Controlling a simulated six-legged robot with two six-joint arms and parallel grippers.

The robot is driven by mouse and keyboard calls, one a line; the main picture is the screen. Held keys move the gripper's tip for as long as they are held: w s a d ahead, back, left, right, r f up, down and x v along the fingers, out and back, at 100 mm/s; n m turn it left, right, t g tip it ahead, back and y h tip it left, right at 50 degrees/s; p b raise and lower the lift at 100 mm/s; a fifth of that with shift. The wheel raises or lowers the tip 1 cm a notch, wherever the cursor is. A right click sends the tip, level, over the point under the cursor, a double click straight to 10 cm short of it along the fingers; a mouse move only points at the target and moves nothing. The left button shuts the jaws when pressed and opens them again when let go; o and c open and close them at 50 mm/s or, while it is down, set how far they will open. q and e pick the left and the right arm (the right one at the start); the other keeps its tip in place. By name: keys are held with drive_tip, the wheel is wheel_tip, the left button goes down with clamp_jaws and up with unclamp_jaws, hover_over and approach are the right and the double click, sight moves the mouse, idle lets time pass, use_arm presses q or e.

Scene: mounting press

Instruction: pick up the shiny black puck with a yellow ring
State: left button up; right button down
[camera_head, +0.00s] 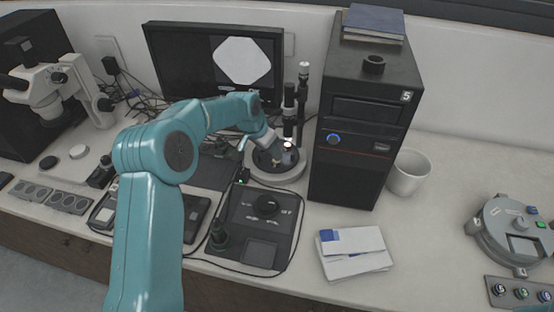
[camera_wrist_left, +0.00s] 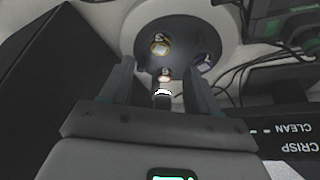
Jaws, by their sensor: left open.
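A small round piece with a yellowish ring and a pale face marked 3 (camera_wrist_left: 160,43) sits in the dark disc (camera_wrist_left: 182,28) of a white-rimmed round stage, in the left wrist view. I cannot tell for sure that it is the black puck. A purplish piece (camera_wrist_left: 204,60) and a small piece (camera_wrist_left: 165,72) are beside it. My left gripper (camera_wrist_left: 160,92) is open, its fingers pointing at the disc; the yellow-ringed piece lies beyond the fingertips. In the head view, my left gripper (camera_head: 266,141) is over the round stage (camera_head: 277,180) and partly hides it. My right gripper is not in view.
A black tower (camera_head: 352,155) stands just right of the stage, a monitor (camera_head: 213,62) behind. A dark control box (camera_head: 258,228) and papers (camera_head: 353,253) lie in front. A white cup (camera_head: 408,172), a round grey device (camera_head: 512,232) and a rack of small round pieces (camera_head: 521,293) are right.

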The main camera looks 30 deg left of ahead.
sight(275, 162)
use_arm(q)
drive_tip(key=shift+x, duration=1.05)
drive_tip(key=shift+w+f+p, duration=0.2)
drive_tip(key=shift+f+p, duration=0.1)
drive_tip(key=shift+p, duration=0.05)
drive_tip(key=p+x, duration=0.1)
drive_tip(key=x, duration=0.3)
drive_tip(key=shift+f+p, duration=0.2)
drive_tip(key=shift+p, duration=0.2)
drive_tip(key=shift+w+f, duration=0.1)
drive_tip(key=shift+f, duration=0.05)
drive_tip(key=shift+d, duration=0.15)
drive_tip(key=shift+c, duration=0.5)
drive_tip(key=c, duration=1)
